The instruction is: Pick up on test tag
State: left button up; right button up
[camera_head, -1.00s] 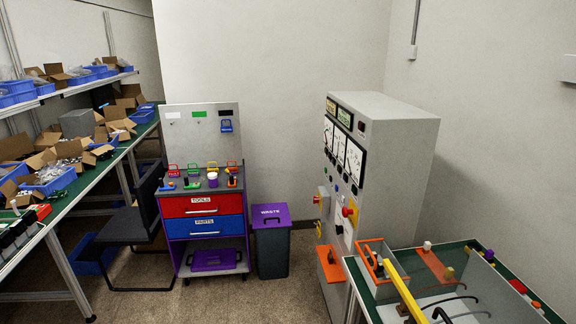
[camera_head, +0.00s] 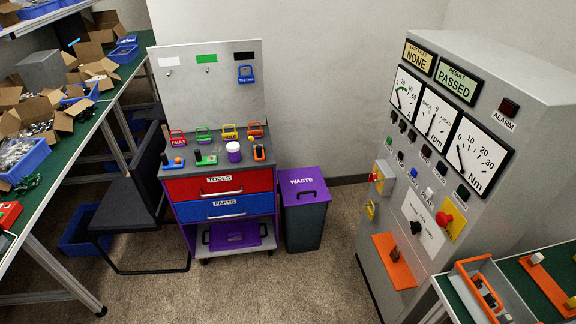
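A blue tag (camera_head: 246,75) with lettering that seems to read TESTING hangs on the right side of the grey upright board (camera_head: 202,102) behind the tool cart. A dark label strip is above it. Red (camera_head: 178,138), green (camera_head: 203,135), yellow (camera_head: 229,132) and orange (camera_head: 256,130) tags stand in a row at the back of the cart top. The red one seems to read FAULT and the yellow one HOLD. Neither of my grippers is in view.
The tool cart (camera_head: 219,198) has red and blue drawers. A waste bin (camera_head: 304,210) stands at its right, a black chair (camera_head: 133,215) at its left. A tall grey cabinet (camera_head: 485,150) and a green bench (camera_head: 530,275) fill the right. Floor (camera_head: 270,290) in front is clear.

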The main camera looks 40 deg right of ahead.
aim_at(370, 214)
jog(key=z, duration=0.2)
jog(key=i, duration=1.7)
jog(key=z, duration=1.45)
jog(key=i, duration=0.95)
jog(key=z, duration=0.75)
